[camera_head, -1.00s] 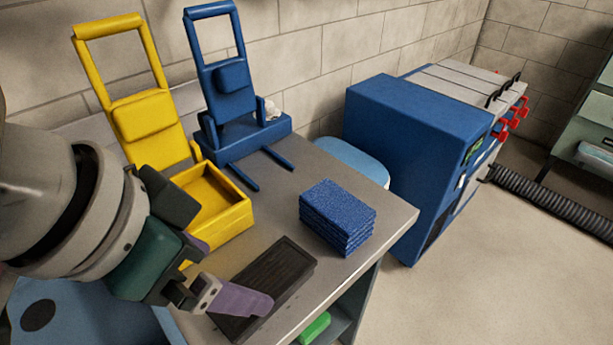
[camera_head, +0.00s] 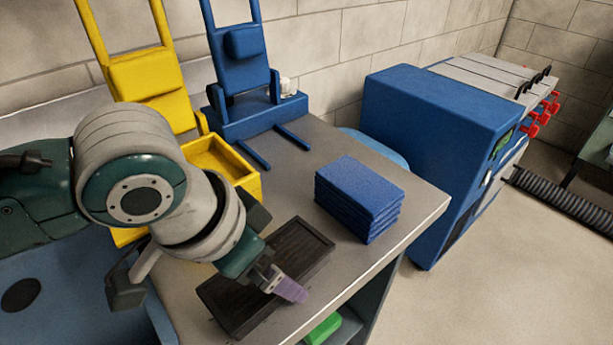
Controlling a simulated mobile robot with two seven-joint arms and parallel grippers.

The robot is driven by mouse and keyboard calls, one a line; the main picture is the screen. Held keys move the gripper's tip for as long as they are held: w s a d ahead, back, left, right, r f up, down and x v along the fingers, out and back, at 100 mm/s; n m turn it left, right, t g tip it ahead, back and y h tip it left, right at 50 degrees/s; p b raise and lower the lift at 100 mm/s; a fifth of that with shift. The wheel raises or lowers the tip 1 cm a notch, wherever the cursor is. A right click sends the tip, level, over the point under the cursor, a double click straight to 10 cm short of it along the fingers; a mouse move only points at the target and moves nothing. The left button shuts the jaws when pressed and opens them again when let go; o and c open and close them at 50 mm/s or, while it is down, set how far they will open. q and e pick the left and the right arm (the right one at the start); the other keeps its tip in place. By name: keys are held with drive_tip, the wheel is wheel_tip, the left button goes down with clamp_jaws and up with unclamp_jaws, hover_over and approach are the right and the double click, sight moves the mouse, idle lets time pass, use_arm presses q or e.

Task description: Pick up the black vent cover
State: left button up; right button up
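The black vent cover (camera_head: 303,246) is a flat, dark rectangle with a raised rim, lying on the grey table near its front edge. My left gripper (camera_head: 288,289) is over the middle of the cover and hides part of it. One purple fingertip shows, pointing toward the cover's front right edge. The other finger is hidden behind the gripper's body, so its opening cannot be seen. I cannot tell whether the fingertip touches the cover. My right gripper is not in view.
A stack of blue pads (camera_head: 360,195) sits just right of the cover. A yellow bin holder (camera_head: 215,160) and a blue holder with two prongs (camera_head: 245,110) stand behind. A green object (camera_head: 323,328) lies on the lower shelf. A blue cabinet (camera_head: 440,150) stands to the right.

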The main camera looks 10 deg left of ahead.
use_arm(q)
drive_tip(key=shift+w+f, duration=0.1)
drive_tip(key=shift+f, duration=0.2)
drive_tip(key=shift+r, duration=0.1)
drive_tip(key=c, duration=1.3)
drive_tip(key=shift+c, duration=0.2)
wheel_tip(320, 180, up, 20)
drive_tip(key=p, duration=0.4)
